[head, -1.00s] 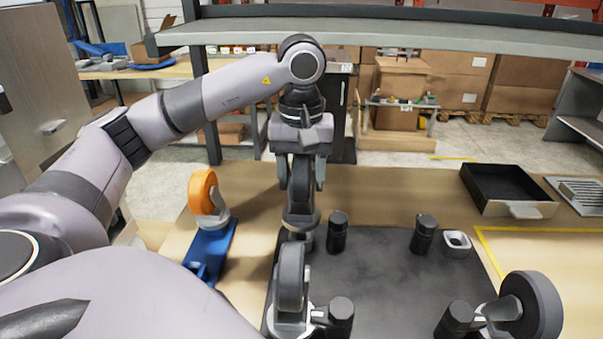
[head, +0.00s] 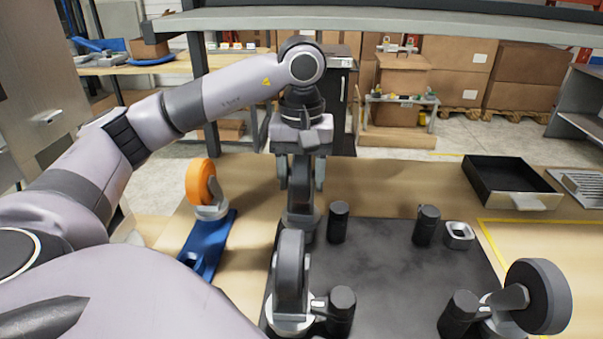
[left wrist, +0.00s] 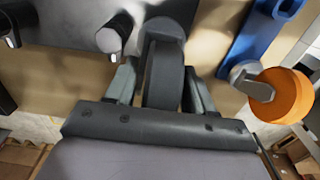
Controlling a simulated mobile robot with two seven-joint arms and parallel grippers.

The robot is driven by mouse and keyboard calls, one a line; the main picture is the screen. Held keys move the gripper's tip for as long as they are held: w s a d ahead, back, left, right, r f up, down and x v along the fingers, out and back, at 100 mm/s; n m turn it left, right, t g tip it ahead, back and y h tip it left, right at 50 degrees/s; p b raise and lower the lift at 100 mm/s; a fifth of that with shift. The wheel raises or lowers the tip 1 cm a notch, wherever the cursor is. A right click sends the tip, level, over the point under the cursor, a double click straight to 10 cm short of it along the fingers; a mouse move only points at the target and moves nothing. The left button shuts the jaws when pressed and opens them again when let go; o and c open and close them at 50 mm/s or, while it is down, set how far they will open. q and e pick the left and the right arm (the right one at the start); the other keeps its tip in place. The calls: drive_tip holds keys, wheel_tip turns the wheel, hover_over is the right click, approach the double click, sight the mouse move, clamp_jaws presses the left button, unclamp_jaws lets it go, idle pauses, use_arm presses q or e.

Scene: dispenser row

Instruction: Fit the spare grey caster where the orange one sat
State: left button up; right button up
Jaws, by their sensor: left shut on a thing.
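My left gripper (head: 301,180) is shut on a grey caster (head: 300,224), wheel up, at the back left corner of the black plate (head: 385,275). In the left wrist view its dark wheel (left wrist: 165,78) is between the fingers. The caster is just left of a black post (head: 338,222); I cannot tell whether it is fully seated. The orange caster (head: 202,182) stands on a blue holder (head: 208,245) left of the plate; it also shows in the left wrist view (left wrist: 285,95). My right gripper is out of view.
Grey casters are at the plate's front left (head: 291,270) and front right (head: 540,295). An empty silver socket (head: 459,235) sits beside the back right post (head: 427,225). A black tray (head: 508,182) and a grey grate (head: 582,185) lie at the right. A shelf (head: 400,20) spans above.

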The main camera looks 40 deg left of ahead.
sight(301, 158)
use_arm(q)
drive_tip(key=shift+f+b, duration=0.35)
drive_tip(key=shift+f, duration=0.15)
drive_tip(key=o, duration=1.4)
drive_tip(key=shift+r, duration=0.1)
wheel_tip(301, 158, up, 6)
drive_tip(key=shift+f+p, duration=0.15)
drive_tip(key=shift+p, duration=0.4)
drive_tip(key=shift+s+r+p, duration=0.1)
drive_tip(key=shift+r+p, duration=0.2)
drive_tip(key=shift+r, duration=0.4)
